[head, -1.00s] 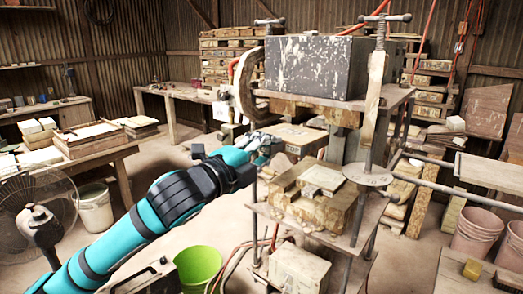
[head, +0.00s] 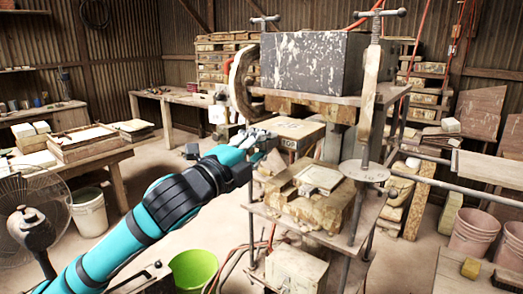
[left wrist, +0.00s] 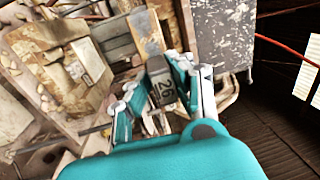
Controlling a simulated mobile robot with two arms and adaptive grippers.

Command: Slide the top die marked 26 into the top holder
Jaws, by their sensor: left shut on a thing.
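My left gripper (head: 262,141) is shut on that near end. The die is held roughly level at the press's left side, below the dark paint-spattered block (head: 312,65). The top holder appears to be the wooden parts (head: 300,105) under that block, above the die. The die's far end and its exact contact with the holder are unclear. My right gripper is not in view.
A lower wooden die (head: 312,198) with a pale tile-like top sits on the press shelf below. Clamp screws and upright posts stand around the press, with a round metal disc (head: 364,170) at right. A green bucket (head: 195,268) stands on the floor.

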